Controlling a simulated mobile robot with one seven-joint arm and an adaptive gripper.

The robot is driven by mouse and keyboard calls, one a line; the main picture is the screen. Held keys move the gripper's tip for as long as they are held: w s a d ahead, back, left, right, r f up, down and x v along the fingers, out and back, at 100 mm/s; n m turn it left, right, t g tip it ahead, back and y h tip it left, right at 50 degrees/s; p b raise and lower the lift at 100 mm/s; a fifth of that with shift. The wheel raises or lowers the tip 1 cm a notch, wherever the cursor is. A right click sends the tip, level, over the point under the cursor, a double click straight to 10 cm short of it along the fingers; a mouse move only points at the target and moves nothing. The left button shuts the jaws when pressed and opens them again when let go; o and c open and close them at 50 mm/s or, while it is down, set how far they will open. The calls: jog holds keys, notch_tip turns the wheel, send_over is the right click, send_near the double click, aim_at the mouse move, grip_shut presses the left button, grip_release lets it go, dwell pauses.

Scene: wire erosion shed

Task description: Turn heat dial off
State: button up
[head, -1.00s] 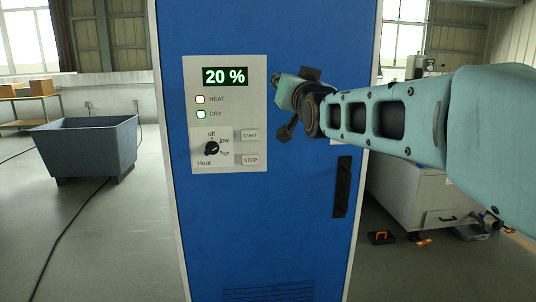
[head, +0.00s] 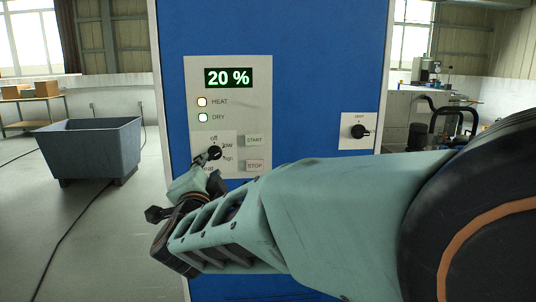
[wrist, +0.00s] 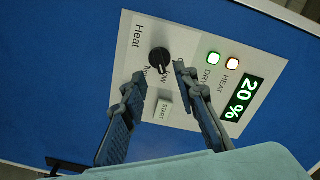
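The black heat dial (head: 214,153) sits on the light control panel (head: 262,105) of a blue cabinet, with off, low and high printed around it. In the wrist view the dial (wrist: 160,57) lies just beyond and between the fingertips. Its pointer seems to face the low side, but I cannot tell exactly. My gripper (head: 203,172) is just below and left of the dial in the head view and covers part of the Heat label. In the wrist view my gripper (wrist: 158,77) is open, its fingers apart, with nothing held.
The display (head: 228,78) reads 20 %. The HEAT lamp (head: 202,102) and DRY lamp (head: 203,118) appear lit. START (head: 254,140) and STOP (head: 255,165) buttons sit right of the dial. Another black dial (head: 359,131) is farther right. A grey bin (head: 90,148) stands left.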

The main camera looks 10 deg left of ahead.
aim_at(213, 156)
jog(key=x, duration=0.7)
jog(key=shift+w+d, duration=0.1)
jog(key=shift+w, duration=0.15)
grip_shut()
